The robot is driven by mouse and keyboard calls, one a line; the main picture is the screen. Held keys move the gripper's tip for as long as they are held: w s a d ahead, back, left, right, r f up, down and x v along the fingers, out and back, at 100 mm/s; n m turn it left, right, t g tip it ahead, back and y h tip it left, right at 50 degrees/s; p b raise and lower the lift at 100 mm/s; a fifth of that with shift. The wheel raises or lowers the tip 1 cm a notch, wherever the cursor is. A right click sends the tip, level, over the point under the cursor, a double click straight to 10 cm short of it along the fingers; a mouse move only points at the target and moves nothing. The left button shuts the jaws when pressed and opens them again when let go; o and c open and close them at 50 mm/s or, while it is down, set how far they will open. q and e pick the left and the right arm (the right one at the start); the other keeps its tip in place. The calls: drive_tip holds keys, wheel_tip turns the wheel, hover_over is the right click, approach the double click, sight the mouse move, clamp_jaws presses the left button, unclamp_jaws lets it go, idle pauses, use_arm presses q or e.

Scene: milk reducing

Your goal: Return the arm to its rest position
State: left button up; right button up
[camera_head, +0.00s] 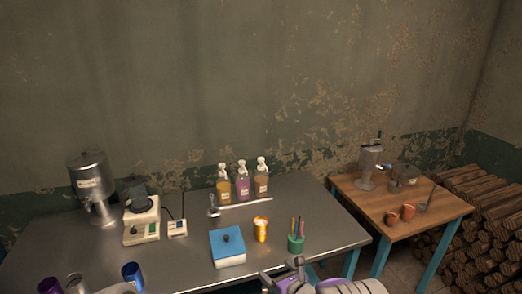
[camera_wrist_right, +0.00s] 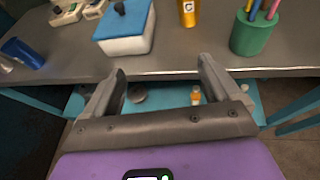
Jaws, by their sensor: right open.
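My right gripper (camera_head: 282,271) is at the bottom centre of the head view, at the front edge of the metal table (camera_head: 185,255). In the right wrist view the gripper (camera_wrist_right: 162,72) has its two fingers spread apart with nothing between them. Its fingers point toward the table edge, in front of the blue-lidded white box (camera_wrist_right: 125,30) and the green pen cup (camera_wrist_right: 252,35). My left gripper does not show.
Near the front stand the blue-lidded box (camera_head: 228,247), an orange jar (camera_head: 261,230) and the pen cup (camera_head: 296,243). Pump bottles (camera_head: 242,183) stand behind. Cups (camera_head: 132,274) are at front left. A wooden table (camera_head: 352,185) stands to the right, past a gap.

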drive_tip(key=s+d+f+m+g+h, duration=0.25)
drive_tip(key=s+f+m, duration=0.25)
drive_tip(key=f+m, duration=0.5)
drive_tip(key=s+d+f+m+g+h, duration=0.15)
drive_tip(key=s+d+f+m, duration=0.3)
drive_tip(key=f+m, duration=0.5)
drive_tip(key=s+a+f+m+g, duration=0.1)
drive_tip(key=s+f+m+g, duration=0.1)
drive_tip(key=s+m, duration=0.8)
drive_tip(key=s+a+f+m+g+y, duration=0.1)
drive_tip(key=s+f+m+g, duration=0.2)
drive_tip(key=s+m, duration=0.7)
drive_tip(key=m+g, duration=0.2)
drive_tip(key=m, duration=0.2)
drive_tip(key=shift+s+a+f+g+y, duration=0.2)
drive_tip(key=shift+s+g+y, duration=0.1)
drive_tip(key=shift+s, duration=0.1)
